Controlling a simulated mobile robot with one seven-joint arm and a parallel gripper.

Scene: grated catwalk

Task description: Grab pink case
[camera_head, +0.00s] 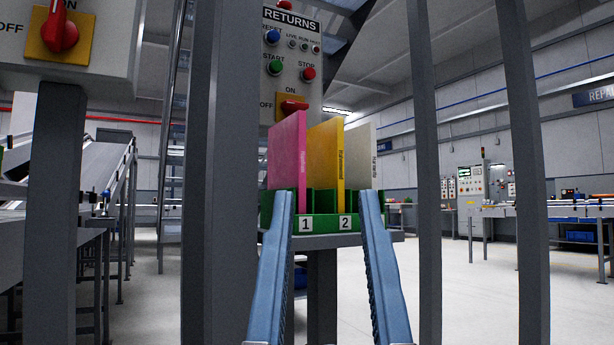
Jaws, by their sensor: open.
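The pink case (287,152) is a thin flat slab standing upright at the left end of a green slotted rack (268,213). My gripper (327,208) is open, with two blue fingers reaching up from the bottom of the view. The fingertips show in front of the rack, the left one overlapping the area just below the pink case. How far the tips are from the case in depth I cannot tell.
A yellow case (326,165) and a whitish case (360,158) stand to the right in the rack. The rack sits on a grey stand (330,241). Grey vertical posts (218,170) (427,150) rise on both sides. A returns control panel (290,60) is behind.

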